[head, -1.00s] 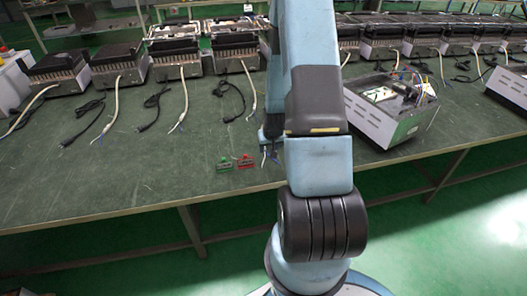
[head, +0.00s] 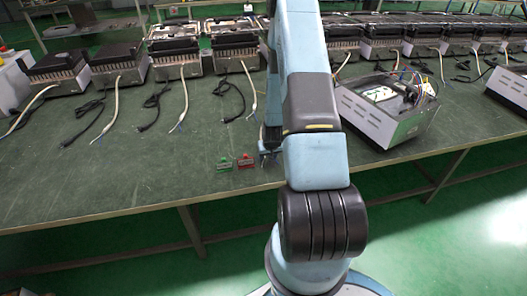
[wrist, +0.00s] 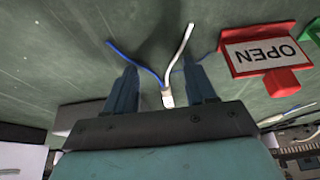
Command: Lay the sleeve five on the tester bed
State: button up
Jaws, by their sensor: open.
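In the wrist view, a small white sleeve (wrist: 168,98) lies between the two blue fingers of my open gripper (wrist: 160,72). A blue wire and a white wire fan out from it past the fingertips. I see a gap on each side of the sleeve. I see no number on it. In the head view, my gripper (head: 268,151) is low over the green bench, partly hidden by my arm. A red block marked OPEN (head: 246,161) lies left of it, also in the wrist view (wrist: 266,48). I cannot tell which thing is the tester bed.
A green block (head: 223,163) stands left of the red one. An opened grey appliance (head: 385,108) with exposed wires sits to the right. Several black-topped units with loose cables (head: 120,68) line the back. The bench's front left is clear.

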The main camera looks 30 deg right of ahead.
grip_shut()
dwell(0.6)
